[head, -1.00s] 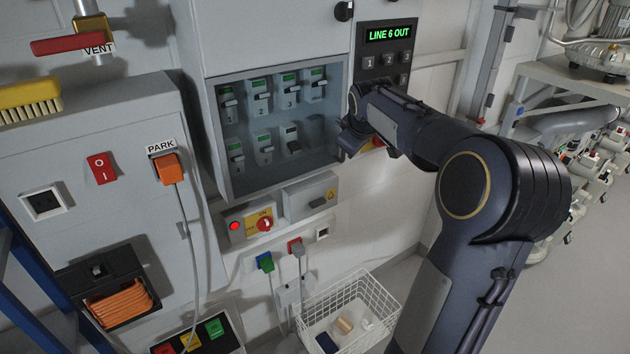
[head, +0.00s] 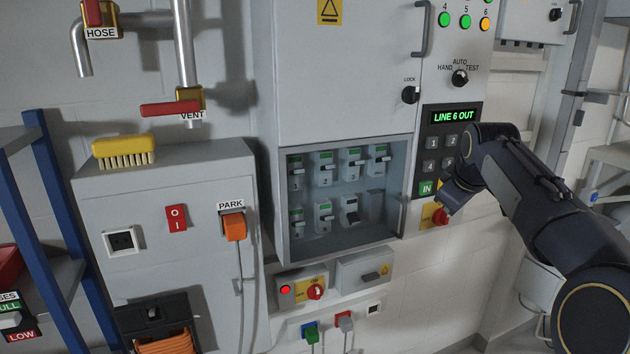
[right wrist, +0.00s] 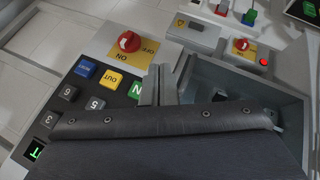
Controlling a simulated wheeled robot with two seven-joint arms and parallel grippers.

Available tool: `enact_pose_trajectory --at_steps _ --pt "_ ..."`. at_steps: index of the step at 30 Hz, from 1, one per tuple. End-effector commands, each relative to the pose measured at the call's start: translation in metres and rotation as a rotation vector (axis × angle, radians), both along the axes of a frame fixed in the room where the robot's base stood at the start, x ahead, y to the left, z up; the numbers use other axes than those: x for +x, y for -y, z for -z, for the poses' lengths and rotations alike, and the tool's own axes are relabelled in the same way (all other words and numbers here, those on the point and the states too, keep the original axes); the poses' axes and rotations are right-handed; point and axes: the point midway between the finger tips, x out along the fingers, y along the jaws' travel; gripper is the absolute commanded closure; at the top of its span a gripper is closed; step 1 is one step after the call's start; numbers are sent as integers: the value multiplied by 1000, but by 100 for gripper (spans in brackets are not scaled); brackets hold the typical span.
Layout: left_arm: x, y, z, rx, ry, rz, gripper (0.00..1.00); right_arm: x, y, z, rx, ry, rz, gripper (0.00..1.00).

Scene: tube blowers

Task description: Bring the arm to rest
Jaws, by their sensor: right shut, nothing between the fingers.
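My right arm (head: 540,195) comes in from the right in the head view. Its gripper (head: 452,203) is by the lower part of the keypad panel (head: 428,165), just right of the open breaker box (head: 398,190). In the right wrist view the two fingers (right wrist: 160,85) are together and hold nothing. They show beside the keypad's green button (right wrist: 136,90). I cannot tell whether they touch the panel. My left gripper is not in view.
The keypad's display (head: 453,117) reads LINE 6 OUT. A red rotary switch (head: 440,217) is close to the gripper; it also shows in the right wrist view (right wrist: 130,42). A yellow brush (head: 123,147) lies on the grey cabinet (head: 180,165). Blue shelving (head: 55,210) stands at left.

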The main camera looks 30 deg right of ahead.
Motion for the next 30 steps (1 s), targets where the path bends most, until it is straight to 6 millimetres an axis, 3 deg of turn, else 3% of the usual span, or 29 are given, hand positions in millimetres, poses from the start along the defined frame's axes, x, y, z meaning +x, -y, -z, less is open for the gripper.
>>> enact_pose_trajectory --at_steps 5,8,11,15,18,21,25,30 --pt "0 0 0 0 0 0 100 -2 -11 4 26 11 -6 100" --pt "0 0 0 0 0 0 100 -9 -45 16 112 43 -14 100" --pt "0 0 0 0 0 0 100 -25 -104 39 255 82 -25 100" --pt "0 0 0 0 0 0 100 -61 -198 79 471 103 -24 100" --pt "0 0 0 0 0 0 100 -93 -257 112 602 88 -10 100" --pt "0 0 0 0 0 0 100 -125 -302 143 702 59 13 100" --pt "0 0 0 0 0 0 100 -156 -339 176 783 22 47 100" --pt "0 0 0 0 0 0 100 -173 -357 195 824 0 71 100"
